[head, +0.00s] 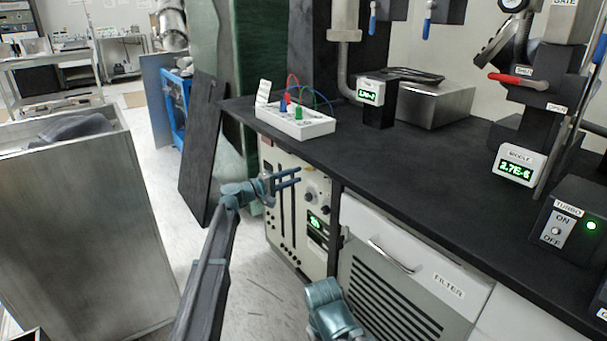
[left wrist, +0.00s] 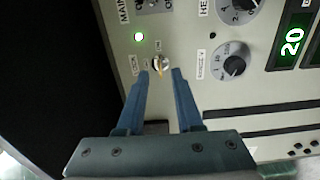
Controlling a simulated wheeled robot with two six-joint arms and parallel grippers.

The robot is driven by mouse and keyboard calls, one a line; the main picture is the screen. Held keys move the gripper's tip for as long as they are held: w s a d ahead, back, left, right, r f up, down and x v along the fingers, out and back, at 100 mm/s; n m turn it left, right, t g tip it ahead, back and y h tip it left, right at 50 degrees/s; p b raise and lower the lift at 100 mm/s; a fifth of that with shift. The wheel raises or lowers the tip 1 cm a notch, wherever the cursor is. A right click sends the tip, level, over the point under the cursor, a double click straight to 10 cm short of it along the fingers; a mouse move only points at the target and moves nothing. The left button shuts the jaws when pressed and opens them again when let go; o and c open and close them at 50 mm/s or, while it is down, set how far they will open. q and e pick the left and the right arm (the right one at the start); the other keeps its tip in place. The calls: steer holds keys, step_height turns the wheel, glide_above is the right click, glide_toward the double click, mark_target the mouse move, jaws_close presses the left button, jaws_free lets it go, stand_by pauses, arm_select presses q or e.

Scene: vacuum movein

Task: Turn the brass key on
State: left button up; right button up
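The brass key (left wrist: 159,64) sits in a small round switch on the pale instrument panel (left wrist: 196,60), next to small labels. In the left wrist view it lies just beyond and between the fingertips of my left gripper (left wrist: 162,74). The two blue fingers are apart with a gap between them, and I cannot tell whether either one touches the key. In the head view my left gripper (head: 299,176) points at the upper part of the rack front (head: 272,200), where its fingers hide the key. A teal part of my right arm shows at the bottom; its fingers do not show.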

arm_select(q)
steer(key=v, duration=0.9)
steer(key=s+d+f+m+g+y, duration=0.25)
steer(key=s+d+f, duration=0.25)
steer(key=s, duration=0.3)
steer(key=s+d+f+m+g+y, duration=0.2)
steer(key=s+d+f+g, duration=0.25)
steer(key=s, duration=0.45)
steer(key=s+d+f+m+g+y, duration=0.2)
steer(key=s+d+f+m, duration=0.15)
steer(key=s+f, duration=0.35)
steer(key=s+a+f+m+g+y+p, duration=0.15)
steer(key=s+a+y, duration=0.3)
steer(key=s, duration=0.55)
steer(key=s+a+f+m+y, duration=0.25)
steer(key=s+y, duration=0.25)
steer(key=s, duration=0.4)
step_height(320, 180, up, 38)
steer(key=a+n+p, duration=0.1)
steer(key=p, duration=3.7)
steer(key=shift+r, duration=0.15)
steer(key=shift+s, duration=0.1)
